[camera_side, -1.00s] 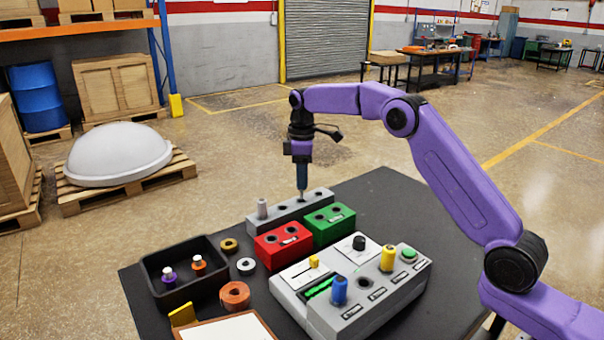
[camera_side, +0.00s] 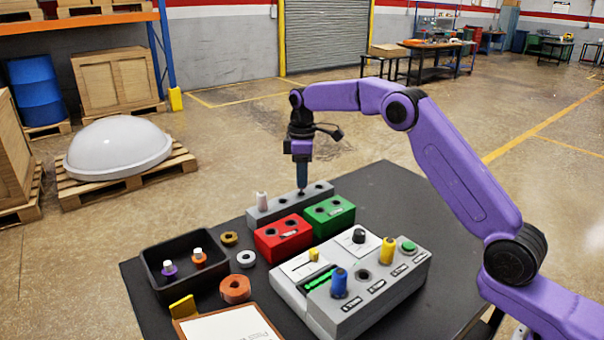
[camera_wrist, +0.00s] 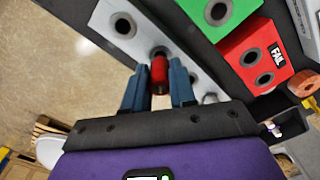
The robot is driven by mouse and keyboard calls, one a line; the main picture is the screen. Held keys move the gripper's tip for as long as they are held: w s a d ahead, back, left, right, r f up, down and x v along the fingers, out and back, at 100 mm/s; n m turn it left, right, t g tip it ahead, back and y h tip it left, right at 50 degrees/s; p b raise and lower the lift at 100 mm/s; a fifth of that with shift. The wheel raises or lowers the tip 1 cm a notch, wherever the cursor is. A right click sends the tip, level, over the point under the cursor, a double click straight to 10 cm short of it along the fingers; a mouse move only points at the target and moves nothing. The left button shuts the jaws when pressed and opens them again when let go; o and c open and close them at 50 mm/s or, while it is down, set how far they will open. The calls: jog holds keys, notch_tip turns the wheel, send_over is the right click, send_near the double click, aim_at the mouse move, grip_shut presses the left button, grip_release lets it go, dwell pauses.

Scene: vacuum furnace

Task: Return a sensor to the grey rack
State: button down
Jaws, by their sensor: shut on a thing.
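The grey rack (camera_side: 270,214) is a long block with several round holes at the back of the black table. A pale sensor (camera_side: 262,201) stands in its left hole. My gripper (camera_side: 302,186) points straight down over a middle hole of the rack. In the wrist view, my gripper (camera_wrist: 158,90) is shut on a red sensor (camera_wrist: 159,76), with one blue finger on each side. The red sensor's lower end is at the rack hole; how deep it sits I cannot tell. In the side view the fingers hide most of it.
A red block (camera_side: 283,240) and a green block (camera_side: 329,217) stand just in front of the rack. A grey console (camera_side: 350,310) with blue and yellow sensors is nearer. A black tray (camera_side: 165,290) with two sensors is at left. The table's right side is clear.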

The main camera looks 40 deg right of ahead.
jog(key=shift+f, duration=1.05)
dwell(0.6)
jog(key=shift+c, duration=2.2)
grip_release()
jog(key=shift+r, duration=3)
